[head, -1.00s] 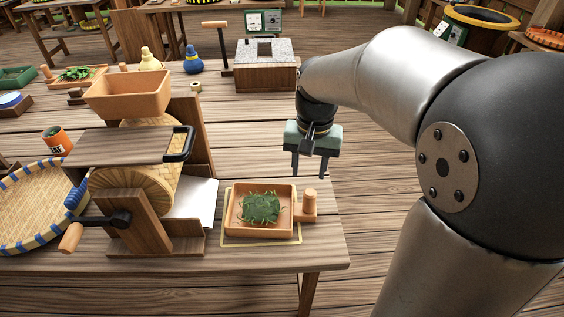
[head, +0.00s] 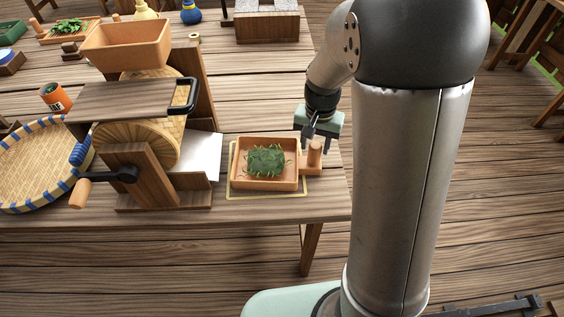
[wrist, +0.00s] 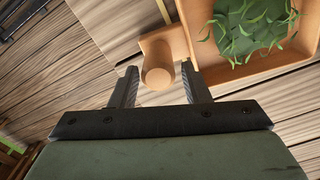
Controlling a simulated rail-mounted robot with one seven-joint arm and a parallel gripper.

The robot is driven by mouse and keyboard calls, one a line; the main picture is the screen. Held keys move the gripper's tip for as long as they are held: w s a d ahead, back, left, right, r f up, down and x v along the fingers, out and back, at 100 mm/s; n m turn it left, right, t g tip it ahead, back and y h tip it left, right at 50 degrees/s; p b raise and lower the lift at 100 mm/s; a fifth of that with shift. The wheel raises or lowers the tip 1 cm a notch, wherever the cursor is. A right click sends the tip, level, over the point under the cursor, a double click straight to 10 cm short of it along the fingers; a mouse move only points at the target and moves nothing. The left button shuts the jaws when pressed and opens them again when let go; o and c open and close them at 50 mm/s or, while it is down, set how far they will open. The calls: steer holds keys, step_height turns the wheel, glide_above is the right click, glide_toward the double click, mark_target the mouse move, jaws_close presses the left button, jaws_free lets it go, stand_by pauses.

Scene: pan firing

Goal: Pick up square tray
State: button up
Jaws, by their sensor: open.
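The square tray (head: 264,184) is orange-brown and holds a heap of green leaves (head: 265,160). It sits near the right front of the table, inside a yellow outline. A cylindrical handle post (head: 315,153) stands on a tab at its right side. My gripper (head: 319,137) is open above and just behind this post. In the wrist view, the post (wrist: 158,68) shows just ahead of the gap between my two fingers (wrist: 160,88), with the right finger near the tray wall (wrist: 192,32). I cannot tell whether either finger touches the tray.
A wooden roller machine (head: 150,150) with a crank and a hopper (head: 127,45) stands left of the tray. A round woven basket (head: 40,165) lies farther left. The table's right edge is close beside the handle post.

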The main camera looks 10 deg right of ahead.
mark_target(314, 155)
step_height(314, 155, down, 5)
steer(key=shift+s+r, duration=0.1)
steer(key=shift+s, duration=0.05)
jaws_close()
steer(key=shift+r, duration=0.2)
